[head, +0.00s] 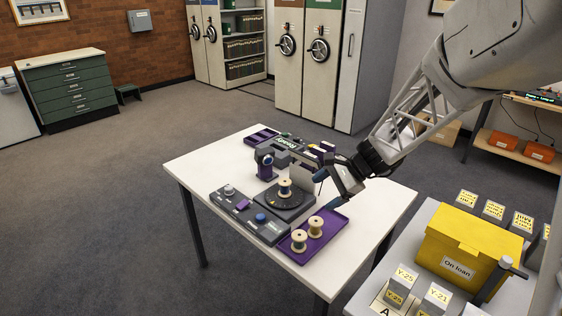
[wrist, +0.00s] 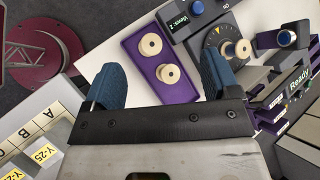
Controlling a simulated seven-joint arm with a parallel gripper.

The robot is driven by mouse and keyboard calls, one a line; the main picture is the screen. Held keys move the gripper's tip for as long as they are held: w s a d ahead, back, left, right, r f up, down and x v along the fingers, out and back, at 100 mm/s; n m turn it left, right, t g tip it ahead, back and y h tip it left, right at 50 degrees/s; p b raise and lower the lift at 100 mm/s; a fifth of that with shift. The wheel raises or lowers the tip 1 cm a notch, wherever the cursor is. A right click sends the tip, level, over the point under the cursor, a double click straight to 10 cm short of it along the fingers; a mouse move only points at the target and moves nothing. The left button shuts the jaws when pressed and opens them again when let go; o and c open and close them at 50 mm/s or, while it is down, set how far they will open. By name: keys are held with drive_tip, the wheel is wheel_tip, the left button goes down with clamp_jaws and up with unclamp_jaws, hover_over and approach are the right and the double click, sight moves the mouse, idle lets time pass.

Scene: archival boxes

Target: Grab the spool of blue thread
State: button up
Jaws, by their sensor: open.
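Three wooden spools show in the head view. One (head: 285,188) stands on the round black disc (head: 270,198), and its winding looks dark blue, though it is too small to be sure. Two others, a rear spool (head: 315,226) and a front spool (head: 299,241), stand in the purple tray (head: 331,232); their thread colours are unclear. My gripper (head: 327,190) is open and empty above the table, right of the disc. In the wrist view, the open fingers (wrist: 162,75) point toward the tray (wrist: 135,45), and the disc spool (wrist: 243,49) lies beyond the right finger.
The grey control panel (head: 250,215) borders the disc and tray. A small camera-like device (head: 265,162) and a labelled machine (head: 300,150) stand behind. A yellow box (head: 465,248) and small labelled boxes stand on the cart at right. The table's left side (head: 195,170) is bare.

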sight(285, 189)
drive_tip(key=w+d+f+m+t+y, duration=0.1)
drive_tip(key=w+f+m, duration=0.2)
drive_tip(key=w+f, duration=0.2)
drive_tip(key=w+d+f+m+t+y, duration=0.1)
drive_tip(key=w+d+f+m, duration=0.1)
drive_tip(key=w+f, duration=0.4)
drive_tip(key=w+d+f+m+t+y, duration=0.1)
drive_tip(key=w+d+f+m+t, duration=0.1)
drive_tip(key=w+f+m, duration=0.2)
drive_tip(key=shift+w+f+m+y, duration=0.2)
drive_tip(key=shift+w+f, duration=0.2)
drive_tip(key=shift+w, duration=0.45)
drive_tip(key=shift+w+f+m+y, duration=0.2)
drive_tip(key=shift+w+f, duration=0.2)
drive_tip(key=shift+w, duration=0.45)
drive_tip(key=shift+w+a, duration=0.75)
drive_tip(key=shift+a, duration=1.1)
drive_tip(key=shift+w+a, duration=0.8)
drive_tip(key=shift+a, duration=1)
drive_tip(key=shift+w+a, duration=0.75)
drive_tip(key=shift+a, duration=1.1)
drive_tip(key=shift+x, duration=2.5)
